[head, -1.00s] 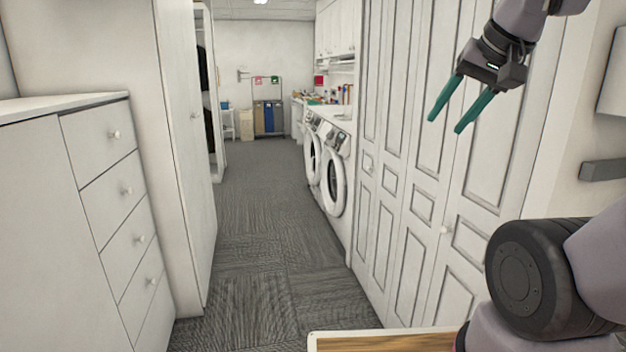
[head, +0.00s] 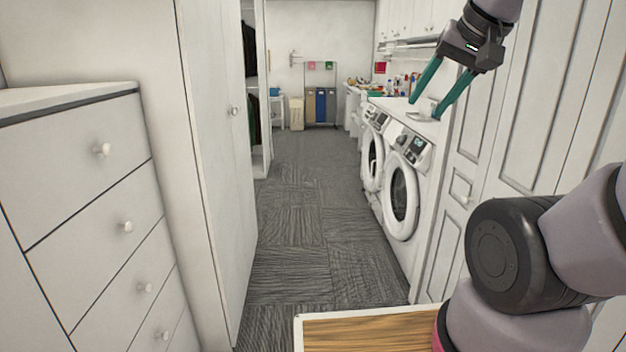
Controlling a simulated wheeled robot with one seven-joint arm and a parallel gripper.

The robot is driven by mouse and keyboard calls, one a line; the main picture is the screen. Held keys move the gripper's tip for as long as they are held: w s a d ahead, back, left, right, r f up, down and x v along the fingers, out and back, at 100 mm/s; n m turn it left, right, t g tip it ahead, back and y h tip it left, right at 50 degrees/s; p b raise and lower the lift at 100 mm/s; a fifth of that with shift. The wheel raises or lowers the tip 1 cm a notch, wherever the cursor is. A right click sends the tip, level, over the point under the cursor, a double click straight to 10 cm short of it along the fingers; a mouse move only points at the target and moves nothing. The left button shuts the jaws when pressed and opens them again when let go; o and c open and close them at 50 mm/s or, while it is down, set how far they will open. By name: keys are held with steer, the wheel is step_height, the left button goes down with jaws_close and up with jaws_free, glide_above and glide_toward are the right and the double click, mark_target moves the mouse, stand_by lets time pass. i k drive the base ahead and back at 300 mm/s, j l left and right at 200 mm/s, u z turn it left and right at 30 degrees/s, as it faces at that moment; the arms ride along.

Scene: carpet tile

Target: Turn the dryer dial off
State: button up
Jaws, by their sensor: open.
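Two white front-loading machines stand side by side along the right wall in the head view. The nearer machine (head: 405,190) has a round dark door and a tilted control panel (head: 414,146) on its upper front. The farther machine (head: 372,150) is partly hidden behind it. I cannot tell which is the dryer, and the dial is too small to make out. My gripper (head: 427,107) is open and empty, with its green fingers pointing down. It is raised close to my camera and overlaps the counter above the machines in the picture, well short of them.
White drawers (head: 110,215) and a tall cabinet (head: 212,130) line the left. White panelled doors (head: 490,170) line the right. The grey carpet aisle (head: 310,215) between them is clear. Colored bins (head: 321,105) stand at the far wall.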

mark_target(400, 138)
steer(key=i+z, duration=0.1)
steer(key=i, duration=0.9)
steer(key=i+j, duration=0.2)
steer(key=i, duration=0.75)
steer(key=i+j+z, duration=0.1)
steer(key=i+z, duration=0.3)
steer(key=i+j+z, duration=0.35)
steer(key=i, duration=0.2)
steer(key=i+j+z, duration=0.4)
steer(key=i+l, duration=0.05)
